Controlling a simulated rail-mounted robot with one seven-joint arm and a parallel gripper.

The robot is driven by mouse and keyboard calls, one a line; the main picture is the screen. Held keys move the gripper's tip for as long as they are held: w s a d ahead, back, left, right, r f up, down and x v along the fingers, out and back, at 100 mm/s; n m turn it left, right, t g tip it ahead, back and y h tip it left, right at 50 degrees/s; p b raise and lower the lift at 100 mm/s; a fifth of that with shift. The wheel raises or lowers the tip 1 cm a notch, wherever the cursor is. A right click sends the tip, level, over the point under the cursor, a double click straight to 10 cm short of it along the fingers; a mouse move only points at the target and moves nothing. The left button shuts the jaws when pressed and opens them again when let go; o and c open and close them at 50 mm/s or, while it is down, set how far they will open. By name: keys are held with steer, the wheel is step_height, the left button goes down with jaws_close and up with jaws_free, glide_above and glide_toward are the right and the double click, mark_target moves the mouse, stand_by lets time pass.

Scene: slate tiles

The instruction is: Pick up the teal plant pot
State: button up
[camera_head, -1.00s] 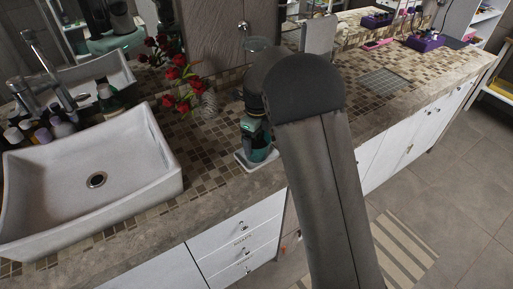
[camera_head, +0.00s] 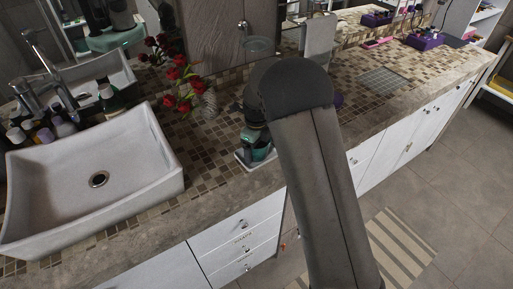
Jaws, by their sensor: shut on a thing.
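The teal plant pot (camera_head: 263,154) is low at the end of my arm, over a small white tray (camera_head: 241,156) near the counter's front edge. My gripper (camera_head: 256,141) is shut on the pot from above. My own arm hides the right side of the pot and most of the fingers. I cannot tell whether the pot touches the tray.
A white sink (camera_head: 140,150) with a tap (camera_head: 50,75) and several bottles (camera_head: 38,130) stand to the left. A vase of red flowers (camera_head: 178,75) is behind the gripper, near the mirror. The tiled counter at right has clear room around a grey mat (camera_head: 384,80).

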steer(key=shift+w+r, duration=0.1)
steer(key=shift+r, duration=0.4)
step_height(320, 180, up, 2)
steer(key=shift+r+b, duration=0.25)
steer(key=shift+b, duration=0.15)
steer(key=s+d+r+b, duration=0.4)
steer(key=s+r, duration=0.5)
steer(key=s, duration=0.4)
steer(key=a+n+b, duration=0.1)
steer(key=a+n, duration=0.3)
steer(key=a, duration=1.2)
steer(key=p, duration=0.4)
glide_above(197, 156)
steer(key=f, duration=0.8)
steer(key=shift+s+d+f, duration=0.3)
steer(key=shift+s, duration=0.05)
steer(key=shift+w+a+f, duration=0.15)
steer(key=shift+w+f, duration=0.1)
steer(key=shift+f, duration=1.75)
